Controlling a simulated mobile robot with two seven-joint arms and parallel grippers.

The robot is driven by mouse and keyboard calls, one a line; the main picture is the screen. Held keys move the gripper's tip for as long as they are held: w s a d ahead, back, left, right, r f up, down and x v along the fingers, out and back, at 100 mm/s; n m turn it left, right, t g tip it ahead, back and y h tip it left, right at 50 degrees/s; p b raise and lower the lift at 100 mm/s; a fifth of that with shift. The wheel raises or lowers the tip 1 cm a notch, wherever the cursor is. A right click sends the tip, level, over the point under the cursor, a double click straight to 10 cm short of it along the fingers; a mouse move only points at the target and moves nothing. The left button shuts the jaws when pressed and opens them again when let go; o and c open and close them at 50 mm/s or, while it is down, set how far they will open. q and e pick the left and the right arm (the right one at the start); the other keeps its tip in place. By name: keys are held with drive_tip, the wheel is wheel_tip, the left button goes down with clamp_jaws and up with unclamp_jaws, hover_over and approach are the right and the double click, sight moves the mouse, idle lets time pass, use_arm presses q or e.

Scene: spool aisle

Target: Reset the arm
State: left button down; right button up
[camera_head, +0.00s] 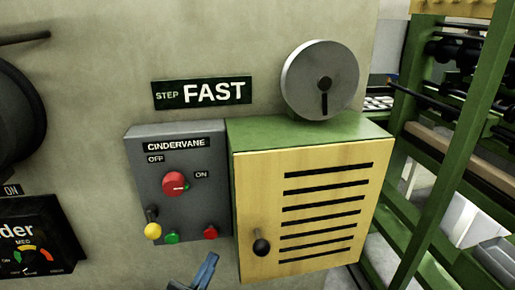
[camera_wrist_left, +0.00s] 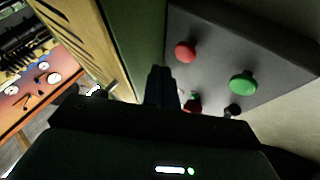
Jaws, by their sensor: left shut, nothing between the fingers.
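My left gripper (camera_head: 207,268) shows at the bottom of the head view, below the grey control box (camera_head: 150,190) and left of the yellow cabinet door (camera_head: 315,215). Its fingers are shut with nothing between them. In the left wrist view the dark closed fingers (camera_wrist_left: 162,84) point up the picture, in front of the gap between the cabinet and the control box (camera_wrist_left: 215,35). I cannot tell whether they touch anything. My right gripper is in neither view.
A black-knobbed handle (camera_head: 261,246) sticks out of the slatted door. A grey disc (camera_head: 320,80) is above the cabinet. Green racks (camera_head: 440,190) stand right.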

use_arm(q)
drive_tip(key=s+f+n+g+y+p, duration=0.1)
drive_tip(key=s+f+g+y+p, duration=0.1)
drive_tip(key=s+f+g, duration=0.2)
drive_tip(key=s+f+n+g+y+p, duration=0.2)
drive_tip(key=s+f+g, duration=0.3)
drive_tip(key=s, duration=0.6)
drive_tip(key=shift+s+f+n+g+y+p, duration=0.15)
drive_tip(key=shift+s+n+g+y+p, duration=0.2)
drive_tip(key=shift+g, duration=0.55)
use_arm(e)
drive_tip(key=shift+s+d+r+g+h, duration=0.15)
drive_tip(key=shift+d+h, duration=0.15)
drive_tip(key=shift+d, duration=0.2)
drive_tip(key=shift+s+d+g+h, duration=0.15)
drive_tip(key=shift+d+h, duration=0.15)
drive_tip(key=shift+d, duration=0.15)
use_arm(q)
drive_tip(key=shift+w, duration=0.1)
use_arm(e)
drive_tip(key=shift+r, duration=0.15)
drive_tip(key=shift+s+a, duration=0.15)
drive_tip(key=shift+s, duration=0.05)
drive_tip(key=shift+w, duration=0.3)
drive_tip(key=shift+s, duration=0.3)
use_arm(q)
drive_tip(key=c, duration=2.2)
unclamp_jaws()
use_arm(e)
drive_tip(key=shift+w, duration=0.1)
